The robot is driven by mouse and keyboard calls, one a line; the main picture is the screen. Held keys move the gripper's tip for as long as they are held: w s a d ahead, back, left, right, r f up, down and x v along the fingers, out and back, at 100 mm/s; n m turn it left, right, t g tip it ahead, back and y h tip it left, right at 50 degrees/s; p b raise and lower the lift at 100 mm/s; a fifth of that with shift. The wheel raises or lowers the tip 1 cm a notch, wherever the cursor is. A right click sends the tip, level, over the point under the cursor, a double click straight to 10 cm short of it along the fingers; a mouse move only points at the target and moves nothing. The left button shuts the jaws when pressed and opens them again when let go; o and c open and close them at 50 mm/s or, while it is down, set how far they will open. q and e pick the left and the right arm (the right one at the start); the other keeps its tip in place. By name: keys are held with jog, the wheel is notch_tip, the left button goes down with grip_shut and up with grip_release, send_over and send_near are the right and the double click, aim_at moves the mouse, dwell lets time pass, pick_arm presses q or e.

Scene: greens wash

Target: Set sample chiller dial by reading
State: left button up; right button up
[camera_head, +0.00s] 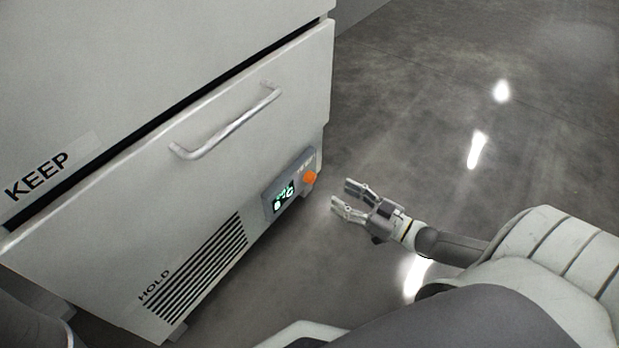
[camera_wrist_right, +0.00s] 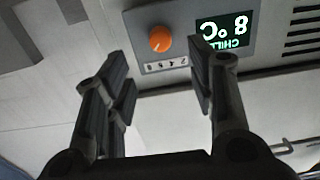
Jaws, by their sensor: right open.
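The sample chiller (camera_head: 225,110) is a pale grey cabinet at the left in the head view. Its control panel (camera_head: 268,207) is low on the front, with a lit display (camera_head: 284,197) and an orange dial (camera_head: 310,178). In the right wrist view the dial (camera_wrist_right: 160,39) shows upside down beside the display (camera_wrist_right: 224,30), which reads 8 °C with "CHILL". My right gripper (camera_head: 342,197) is open and empty, just right of the dial and apart from it. Its fingers (camera_wrist_right: 160,75) frame the dial in the wrist view. My left gripper is not in view.
A bar handle (camera_head: 228,124) sticks out from the chiller front above the panel. A slotted vent (camera_head: 200,265) and the word "HOLD" are lower left of it. A "KEEP" label (camera_head: 38,175) is at the far left. The grey floor (camera_head: 430,120) to the right is clear.

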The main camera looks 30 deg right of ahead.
aim_at(314, 180)
jog(key=b+x, duration=0.4)
jog(key=x, duration=0.4)
jog(key=shift+f, duration=0.15)
jog(key=shift+w+a+b, duration=0.25)
jog(key=shift+w+b, duration=0.25)
jog(key=shift+w, duration=0.1)
jog(key=c, duration=1)
jog(key=shift+c, duration=0.2)
